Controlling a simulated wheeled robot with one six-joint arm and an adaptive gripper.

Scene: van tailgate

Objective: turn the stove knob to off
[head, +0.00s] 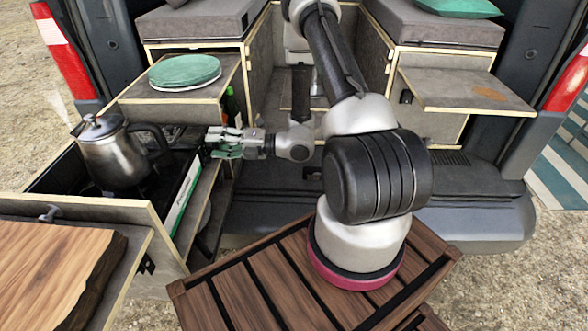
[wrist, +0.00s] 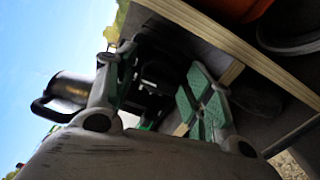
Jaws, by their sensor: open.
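The camping stove (head: 184,203) sits in the pulled-out drawer at the left, with its white and green front panel facing right. A steel kettle (head: 112,158) with a black handle stands on it; it also shows in the wrist view (wrist: 70,92). My gripper (head: 208,145) points left at the far end of the stove's front, its fingers apart. In the wrist view, my gripper's green-padded fingers (wrist: 165,88) stand either side of a dark shape that may be the knob (wrist: 155,75). I cannot tell whether they touch it, and the knob's setting is hidden.
A wooden cutting board (head: 60,270) lies at front left. Slatted wood (head: 270,285) is under my arm. The van floor's middle is fairly clear.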

